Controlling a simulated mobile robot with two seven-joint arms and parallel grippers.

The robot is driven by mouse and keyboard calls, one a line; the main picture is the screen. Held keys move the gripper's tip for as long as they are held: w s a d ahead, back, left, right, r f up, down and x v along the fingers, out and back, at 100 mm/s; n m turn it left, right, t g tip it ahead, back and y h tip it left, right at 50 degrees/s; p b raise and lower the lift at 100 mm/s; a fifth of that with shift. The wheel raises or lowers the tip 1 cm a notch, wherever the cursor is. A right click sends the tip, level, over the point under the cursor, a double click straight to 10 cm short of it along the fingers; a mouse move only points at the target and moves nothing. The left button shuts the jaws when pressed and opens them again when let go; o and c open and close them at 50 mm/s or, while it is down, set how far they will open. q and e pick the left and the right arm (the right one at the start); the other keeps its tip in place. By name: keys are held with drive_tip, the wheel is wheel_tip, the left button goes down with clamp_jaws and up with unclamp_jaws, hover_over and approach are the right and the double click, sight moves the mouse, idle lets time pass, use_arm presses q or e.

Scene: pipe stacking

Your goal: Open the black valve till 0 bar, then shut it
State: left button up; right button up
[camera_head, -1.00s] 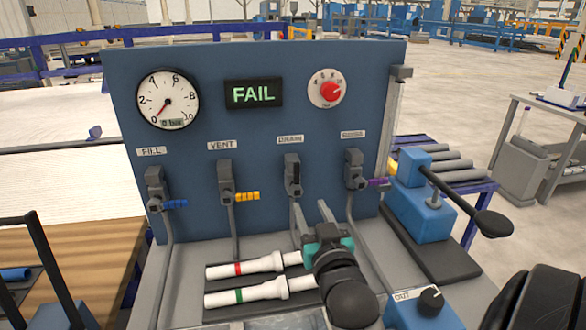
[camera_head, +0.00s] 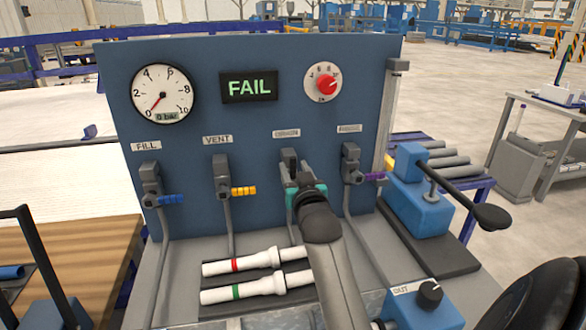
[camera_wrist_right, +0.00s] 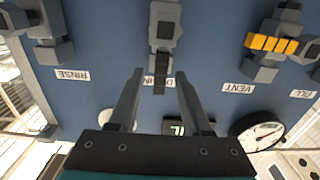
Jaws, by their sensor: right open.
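The black valve (camera_head: 289,157) is third from the left on the blue panel, under the drain label. My right gripper (camera_head: 300,172) is in front of it and hides most of its handle. In the wrist view the valve body (camera_wrist_right: 165,20) and its dark handle (camera_wrist_right: 160,84) show, with the handle in line with the gap between my open fingers (camera_wrist_right: 159,74). I cannot tell whether they touch it. The round gauge (camera_head: 163,95) has its needle at the low end, and its small display reads 0 bar. My left gripper is not in view.
The blue-handled fill valve (camera_head: 170,199), yellow-handled vent valve (camera_head: 243,191) and purple-handled valve (camera_head: 374,177) flank it. The display (camera_head: 249,87) reads FAIL. A red knob (camera_head: 327,85) is on the panel. White pipes (camera_head: 240,265) lie below; a blue lever pump (camera_head: 425,205) stands right.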

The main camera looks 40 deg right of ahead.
drive_tip(key=shift+x, duration=0.9)
drive_tip(key=shift+c, duration=0.4)
clamp_jaws()
idle(0.5)
